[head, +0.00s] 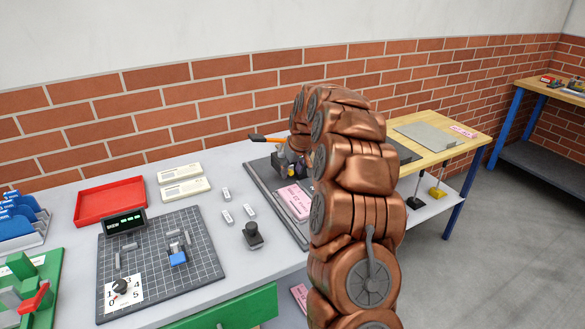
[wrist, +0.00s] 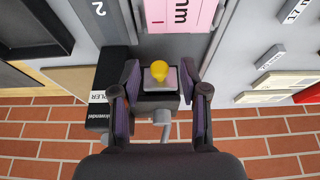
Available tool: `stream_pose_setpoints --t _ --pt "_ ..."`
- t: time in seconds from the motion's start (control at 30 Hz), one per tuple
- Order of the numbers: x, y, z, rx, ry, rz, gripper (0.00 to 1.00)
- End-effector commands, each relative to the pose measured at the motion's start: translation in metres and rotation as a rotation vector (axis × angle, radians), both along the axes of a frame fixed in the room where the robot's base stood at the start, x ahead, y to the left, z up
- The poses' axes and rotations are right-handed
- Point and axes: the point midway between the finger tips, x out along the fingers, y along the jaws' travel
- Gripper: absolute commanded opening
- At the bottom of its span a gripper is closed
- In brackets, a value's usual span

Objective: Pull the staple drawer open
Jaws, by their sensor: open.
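In the wrist view my gripper (wrist: 160,82) is open, with one dark, purple-padded finger on each side of a small grey block carrying a yellow knob (wrist: 159,70). The block looks like the staple drawer's front, but I cannot tell for sure. I cannot tell whether the fingers touch it. The black stapler body (wrist: 107,98), with partly readable white lettering, is just left of the fingers. In the head view my copper arm hides most of the stapler and the gripper; an orange lever (head: 265,138) shows beside the gripper.
A pink label (wrist: 180,14) lies on the grey plate beyond the knob. In the head view, a red tray (head: 109,200), gridded board (head: 150,270), black knob (head: 252,236) and small grey blocks stand left of my arm. A green drawer (head: 230,309) is below the tabletop. The brick wall (head: 150,95) runs behind.

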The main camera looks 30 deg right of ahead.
Motion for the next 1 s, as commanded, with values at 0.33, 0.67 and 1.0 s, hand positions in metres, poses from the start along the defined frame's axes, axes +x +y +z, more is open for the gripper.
stream_pose_setpoints --t 0.33,0.67,1.0 --pt "0.0001 -0.0006 -0.0001 -0.001 -0.001 -0.001 0.29" --pt "0.0000 -0.0007 0.0000 -0.001 -0.001 -0.001 0.00" --pt "0.0000 -0.0007 0.0000 -0.001 -0.001 -0.001 0.00"
